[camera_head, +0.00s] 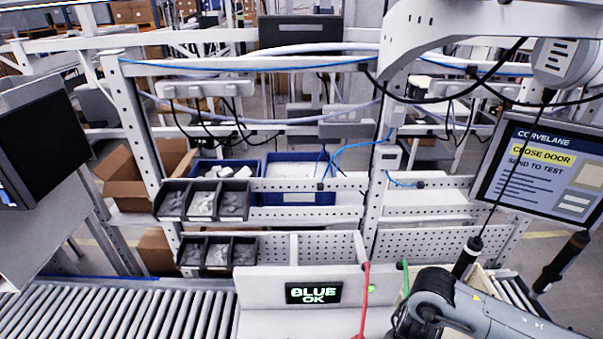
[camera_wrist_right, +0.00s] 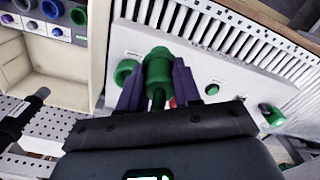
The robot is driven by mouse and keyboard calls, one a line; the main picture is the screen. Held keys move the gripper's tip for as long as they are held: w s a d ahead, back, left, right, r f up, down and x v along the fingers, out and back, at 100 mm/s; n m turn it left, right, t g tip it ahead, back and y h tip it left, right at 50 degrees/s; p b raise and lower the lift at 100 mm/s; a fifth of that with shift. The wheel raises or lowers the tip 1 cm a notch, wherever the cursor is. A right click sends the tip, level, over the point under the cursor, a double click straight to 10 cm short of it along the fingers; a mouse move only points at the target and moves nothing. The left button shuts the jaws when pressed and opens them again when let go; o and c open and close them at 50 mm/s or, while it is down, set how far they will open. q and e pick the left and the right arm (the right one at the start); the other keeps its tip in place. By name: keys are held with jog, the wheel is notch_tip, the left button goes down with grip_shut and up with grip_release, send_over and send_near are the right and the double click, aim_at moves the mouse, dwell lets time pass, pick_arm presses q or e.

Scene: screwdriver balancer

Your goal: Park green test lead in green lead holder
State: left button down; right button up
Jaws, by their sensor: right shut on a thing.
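The green test lead (camera_wrist_right: 158,72) is in the right wrist view, its thick green end between the dark purple fingers of my right gripper (camera_wrist_right: 160,82). The gripper is shut on it, close to a white panel. In the head view, a green cable (camera_head: 405,277) rises beside my right arm, which hides the gripper and the lead's end. A green ring (camera_wrist_right: 125,72) sits on the panel just left of the held lead. My left gripper is out of view.
A red cable (camera_head: 365,300) stands left of the green one. The small display (camera_head: 314,293) reads "BLUE OK". Two hanging screwdrivers (camera_head: 466,258) (camera_head: 560,263) are near my right arm. A roller conveyor (camera_head: 110,308) runs along the front.

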jog(key=m, duration=0.3)
jog(key=shift+s+a, duration=0.2)
jog(key=shift+s, duration=0.05)
jog(key=m, duration=0.2)
jog(key=shift+s+a+m, duration=0.15)
jog(key=shift+s+m, duration=0.05)
jog(key=shift+m, duration=0.2)
